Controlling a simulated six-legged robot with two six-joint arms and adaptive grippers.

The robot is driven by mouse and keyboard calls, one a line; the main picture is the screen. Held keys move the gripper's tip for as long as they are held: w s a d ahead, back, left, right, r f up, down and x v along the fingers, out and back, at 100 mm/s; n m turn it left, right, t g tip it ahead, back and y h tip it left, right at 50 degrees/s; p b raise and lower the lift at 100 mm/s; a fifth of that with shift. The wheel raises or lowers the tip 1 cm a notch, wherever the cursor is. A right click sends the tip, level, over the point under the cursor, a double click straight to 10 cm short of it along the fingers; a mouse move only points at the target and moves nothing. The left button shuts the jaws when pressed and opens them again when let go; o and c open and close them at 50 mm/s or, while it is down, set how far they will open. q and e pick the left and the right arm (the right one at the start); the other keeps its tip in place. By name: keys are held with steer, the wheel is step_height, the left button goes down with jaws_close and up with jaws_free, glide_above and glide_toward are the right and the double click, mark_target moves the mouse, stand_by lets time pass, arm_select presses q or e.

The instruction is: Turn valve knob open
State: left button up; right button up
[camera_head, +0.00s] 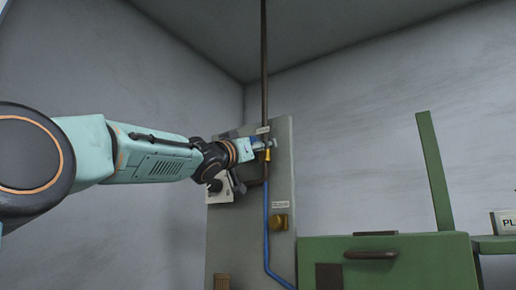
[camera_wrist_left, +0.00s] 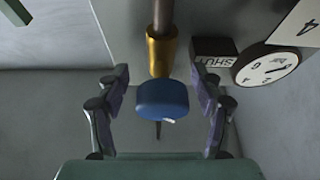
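The valve knob (camera_wrist_left: 162,99) is a round blue knob at the end of a brass fitting (camera_wrist_left: 160,56) on a dark pipe, in the middle of the left wrist view. My left gripper (camera_wrist_left: 159,76) is open, with one finger on each side of the knob and a visible gap on both sides. In the head view my left gripper (camera_head: 262,146) reaches the brass fitting (camera_head: 267,155) on the panel, and the arm and gripper hide much of the knob there. My right gripper is in neither view.
A "SHUT" label (camera_wrist_left: 214,61) and a round gauge (camera_wrist_left: 267,68) sit right of the fitting. The grey panel (camera_head: 283,175) carries a blue hose (camera_head: 266,230) and a yellow fitting (camera_head: 279,222). A green machine (camera_head: 420,262) stands at lower right.

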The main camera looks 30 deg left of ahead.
arm_select(q)
steer(key=shift+s+a+r, duration=0.1)
steer(key=shift+s+a, duration=0.3)
steer(key=shift+s, duration=0.15)
steer(key=shift+c, duration=2.2)
steer(key=shift+w+d, duration=0.4)
steer(key=c, duration=0.3)
steer(key=shift+a+f, duration=0.15)
steer(key=shift+f, duration=0.05)
steer(key=c, duration=0.3)
steer(key=shift+c, duration=0.9)
steer(key=shift+w+f, duration=0.1)
